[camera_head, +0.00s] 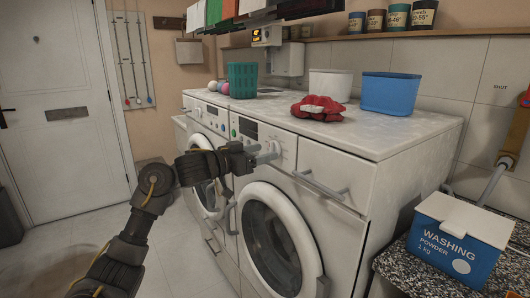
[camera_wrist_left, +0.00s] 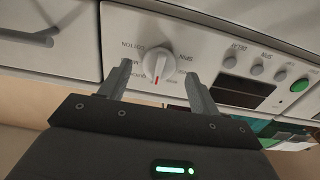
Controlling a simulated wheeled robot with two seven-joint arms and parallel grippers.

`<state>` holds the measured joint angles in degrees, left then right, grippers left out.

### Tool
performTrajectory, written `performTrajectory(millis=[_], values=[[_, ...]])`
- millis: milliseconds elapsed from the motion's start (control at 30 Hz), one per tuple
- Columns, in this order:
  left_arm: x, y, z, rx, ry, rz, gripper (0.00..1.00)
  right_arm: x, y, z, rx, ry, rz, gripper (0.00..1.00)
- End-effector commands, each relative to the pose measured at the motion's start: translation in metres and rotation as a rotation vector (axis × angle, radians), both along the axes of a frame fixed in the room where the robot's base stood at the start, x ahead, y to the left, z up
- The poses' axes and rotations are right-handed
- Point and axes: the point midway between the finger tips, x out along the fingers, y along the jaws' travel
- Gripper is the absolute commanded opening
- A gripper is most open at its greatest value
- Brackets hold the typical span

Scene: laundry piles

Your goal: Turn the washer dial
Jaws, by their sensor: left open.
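The washer dial (camera_wrist_left: 157,65) is a round white knob with a red mark, on the white control panel (camera_wrist_left: 210,45) of the nearer washer (camera_head: 335,238). Printed labels ring the dial. My left gripper (camera_head: 264,153) is in front of this panel in the head view, and its tips partly cover the dial there. In the left wrist view my left gripper (camera_wrist_left: 158,82) is open, with one finger on each side of the dial. Whether the fingers touch it I cannot tell. My right gripper is not in view.
A bar handle (camera_head: 320,186) sticks out right of the dial. Other buttons and a dark display (camera_wrist_left: 243,90) share the panel. A red cloth (camera_head: 318,108), a blue bin (camera_head: 390,93) and a green basket (camera_head: 242,80) stand on top. A washing powder box (camera_head: 455,243) is at right.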

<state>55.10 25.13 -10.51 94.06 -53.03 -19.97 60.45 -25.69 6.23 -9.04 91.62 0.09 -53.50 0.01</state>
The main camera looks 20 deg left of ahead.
Motion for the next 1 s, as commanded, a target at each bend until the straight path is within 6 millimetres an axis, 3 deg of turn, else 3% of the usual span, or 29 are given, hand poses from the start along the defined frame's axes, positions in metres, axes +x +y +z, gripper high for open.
performTrajectory(millis=[200, 500, 833, 1000], values=[[0.014, -0.011, 0.000, -0.001, 0.001, 0.000, 0.63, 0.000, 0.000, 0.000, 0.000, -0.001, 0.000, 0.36], [0.015, -0.012, 0.000, 0.000, 0.000, 0.001, 0.63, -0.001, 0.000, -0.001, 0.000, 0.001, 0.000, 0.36], [0.015, -0.012, 0.000, 0.000, 0.000, 0.001, 0.19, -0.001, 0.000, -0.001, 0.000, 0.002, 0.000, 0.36], [0.015, -0.011, 0.000, 0.006, -0.005, 0.002, 0.19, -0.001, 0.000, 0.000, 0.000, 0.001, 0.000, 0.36]])
